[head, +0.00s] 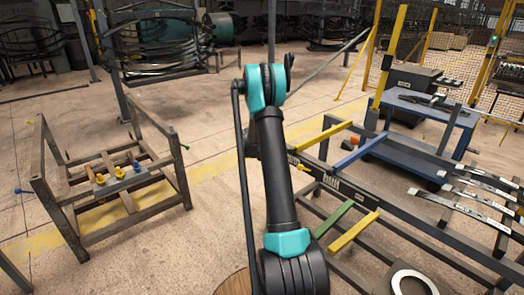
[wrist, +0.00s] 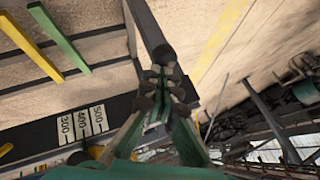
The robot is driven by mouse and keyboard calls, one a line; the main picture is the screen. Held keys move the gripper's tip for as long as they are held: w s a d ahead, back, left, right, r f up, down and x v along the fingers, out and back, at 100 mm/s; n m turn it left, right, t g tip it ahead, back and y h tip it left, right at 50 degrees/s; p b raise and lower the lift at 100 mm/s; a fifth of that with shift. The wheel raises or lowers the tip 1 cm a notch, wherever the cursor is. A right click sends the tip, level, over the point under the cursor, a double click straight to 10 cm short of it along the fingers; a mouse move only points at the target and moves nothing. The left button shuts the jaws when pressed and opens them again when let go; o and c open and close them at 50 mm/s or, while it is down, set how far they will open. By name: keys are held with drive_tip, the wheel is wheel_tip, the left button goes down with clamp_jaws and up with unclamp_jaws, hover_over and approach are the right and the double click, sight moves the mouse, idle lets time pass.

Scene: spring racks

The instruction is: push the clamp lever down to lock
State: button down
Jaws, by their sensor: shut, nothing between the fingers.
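In the wrist view my gripper (wrist: 160,82) is shut and empty. Its fingertips sit just below the round black end (wrist: 163,54) of a dark bar (wrist: 146,22) in the picture. I cannot tell whether they touch it. I cannot tell for certain whether this bar is the clamp lever. In the head view my arm rises through the middle of the picture, and the gripper's fingers cannot be made out.
A dark rack (head: 395,215) with a green bar (head: 333,218) and yellow bar (head: 353,232) stands right of my arm. A scale plate (wrist: 82,124) shows in the wrist view. A brown frame (head: 180,165) stands left; a blue cart (head: 425,110) is behind.

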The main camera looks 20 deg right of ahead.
wheel_tip(320, 180, down, 7)
drive_tip(key=h, duration=0.2)
drive_tip(key=shift+d+t, duration=0.15)
drive_tip(key=shift+t, duration=0.25)
drive_tip(key=shift+w+f, duration=0.1)
drive_tip(key=shift+f, duration=0.05)
idle(0.5)
